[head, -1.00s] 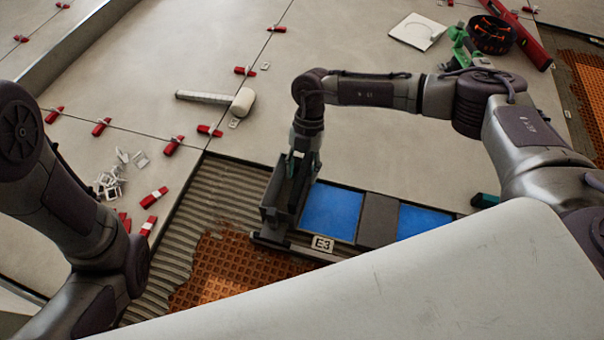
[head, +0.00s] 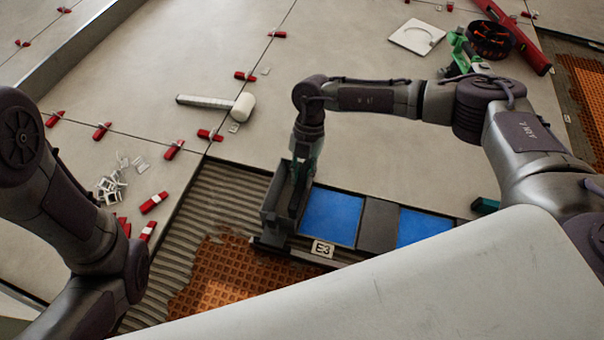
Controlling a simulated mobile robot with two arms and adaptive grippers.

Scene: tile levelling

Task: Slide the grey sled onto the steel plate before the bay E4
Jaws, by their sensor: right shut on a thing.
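The grey sled (head: 272,214) is a dark, box-like body at the left end of a row of blue and grey panels, at the edge of the ribbed bed. My right gripper (head: 300,178) reaches down from above and is shut on the sled's upper part; its fingertips are partly hidden. A plate marked E3 (head: 322,249) sits at the front, just right of the sled. A dark grey flat panel (head: 378,224) lies between two blue panels (head: 330,217); I cannot tell whether it is the steel plate. No E4 mark shows. My left gripper is out of view.
A white-headed mallet (head: 242,107) lies on the pale tiles behind. Red wedges (head: 153,203) and white clips (head: 112,184) lie scattered at left. Orange matting (head: 230,276) shows in front of the sled. My pale body covers the lower right.

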